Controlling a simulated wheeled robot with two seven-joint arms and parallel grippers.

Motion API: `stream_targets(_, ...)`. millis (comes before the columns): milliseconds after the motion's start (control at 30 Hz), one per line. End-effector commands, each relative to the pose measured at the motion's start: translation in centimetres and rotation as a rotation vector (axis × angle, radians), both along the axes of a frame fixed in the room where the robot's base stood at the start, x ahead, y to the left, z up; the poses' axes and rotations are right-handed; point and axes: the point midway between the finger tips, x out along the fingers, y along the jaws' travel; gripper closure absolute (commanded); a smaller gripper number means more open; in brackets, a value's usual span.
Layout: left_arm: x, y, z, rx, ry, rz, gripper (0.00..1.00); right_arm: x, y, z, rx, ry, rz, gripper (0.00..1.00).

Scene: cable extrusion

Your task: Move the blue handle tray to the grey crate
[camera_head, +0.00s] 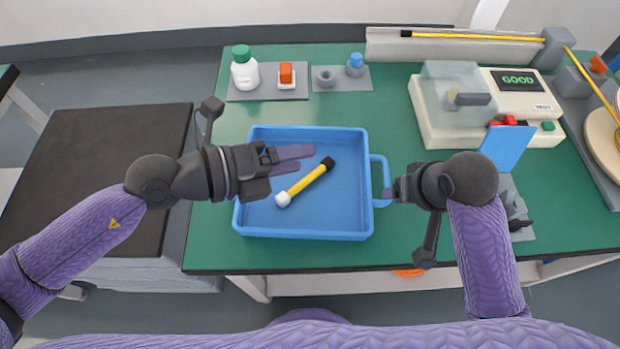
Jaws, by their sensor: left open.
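The blue tray (345,222) lies flat on the green table, with its handle (380,181) on its right side. A yellow rod (308,181) with a white end and a black end lies inside it. My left gripper (292,160) is open over the tray's left part, hiding some of its left wall; I cannot tell its height. My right gripper (392,191) points left at the handle's outer side; whether it touches or is open is unclear. A low grey crate-like block (150,270) with a dark top (95,180) stands left of the table.
A white bottle (244,72) and an orange block (286,75) stand on a grey plate behind the tray. A tester reading GOOD (515,82) stands at the back right. A blue panel (507,146) is right of my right gripper. The dark top looks empty.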

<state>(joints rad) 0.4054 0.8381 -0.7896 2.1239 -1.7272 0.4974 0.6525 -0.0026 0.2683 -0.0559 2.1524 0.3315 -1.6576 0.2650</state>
Motion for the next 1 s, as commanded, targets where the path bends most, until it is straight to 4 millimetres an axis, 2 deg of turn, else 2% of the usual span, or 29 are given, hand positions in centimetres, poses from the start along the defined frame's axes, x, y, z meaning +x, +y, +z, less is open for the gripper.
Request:
stream_targets(33,0.8,3.1,-3.1,0.278,-0.017,-0.030,0.37,1.3,-0.4,0.8,0.013,-0.013,-0.018,0.37)
stream_targets(67,1.3,5.3,-4.7,0.437,-0.013,-0.030,0.37,1.9,-0.5,1.1,0.022,-0.017,-0.029,0.37)
stream_targets(100,2.0,8.4,-6.3,0.619,-0.004,-0.013,0.37,2.6,-0.7,1.6,0.034,-0.022,-0.042,0.37)
stream_targets(200,3.3,14.0,-7.6,0.901,0.021,0.052,0.37,3.6,-1.0,2.3,0.052,-0.029,-0.061,0.37)
stream_targets(267,3.6,15.6,-7.7,0.973,0.029,0.077,0.37,3.8,-1.1,2.5,0.057,-0.032,-0.066,0.37)
stream_targets(333,3.6,16.1,-7.8,0.999,0.033,0.086,0.37,3.9,-1.1,2.6,0.059,-0.031,-0.068,0.37)
stream_targets(567,3.6,16.0,-7.9,0.994,0.032,0.082,0.37,3.9,-1.1,2.4,0.059,-0.030,-0.067,0.37)
stream_targets(667,3.9,15.7,-8.6,0.990,0.033,0.081,0.37,4.2,-0.9,1.7,0.060,-0.029,-0.068,0.37)
stream_targets(1000,6.2,14.4,-14.2,0.990,0.033,0.080,0.37,6.6,0.0,-4.0,0.058,-0.027,-0.068,0.37)
